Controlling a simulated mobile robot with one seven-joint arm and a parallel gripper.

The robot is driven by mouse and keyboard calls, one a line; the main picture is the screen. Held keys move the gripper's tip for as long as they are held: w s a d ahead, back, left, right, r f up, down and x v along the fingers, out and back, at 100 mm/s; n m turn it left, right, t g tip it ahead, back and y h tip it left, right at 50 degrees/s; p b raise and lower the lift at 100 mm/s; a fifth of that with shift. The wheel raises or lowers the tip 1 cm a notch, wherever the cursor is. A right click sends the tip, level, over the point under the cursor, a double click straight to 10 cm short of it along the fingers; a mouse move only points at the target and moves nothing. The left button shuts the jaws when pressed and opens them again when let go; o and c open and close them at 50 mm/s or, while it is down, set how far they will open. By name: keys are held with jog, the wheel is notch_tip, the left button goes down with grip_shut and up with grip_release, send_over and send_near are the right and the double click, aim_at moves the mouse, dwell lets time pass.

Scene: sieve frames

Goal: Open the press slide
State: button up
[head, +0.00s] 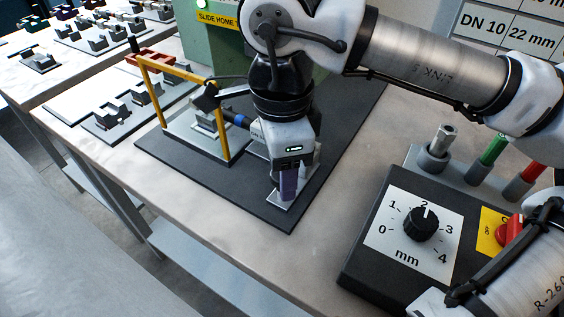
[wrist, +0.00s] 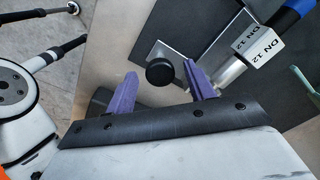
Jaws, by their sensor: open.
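The press is a green housing (head: 212,45) with a yellow label reading "SLIDE HOME", partly hidden by my arm. A grey metal slide plate (head: 308,172) reaches out over a dark mat. In the wrist view a round black knob (wrist: 160,73) stands on the plate (wrist: 182,62). My gripper (head: 288,184) is low over the plate's near end, pointing down. In the wrist view its two purple fingers (wrist: 161,88) are apart, with the knob in the gap between their tips. I see no clear contact. In the head view my gripper hides the knob.
A yellow frame (head: 226,135) stands left of my gripper. Close by lies a blue-banded tool (head: 237,121); the wrist view shows a block marked "DN 12" (wrist: 258,46). A dial box (head: 370,235) with a red switch is at right. The mat's front left (head: 215,190) is clear.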

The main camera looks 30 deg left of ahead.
notch_tip(320, 180, up, 14)
jog(key=shift+f, duration=0.15)
dwell(0.7)
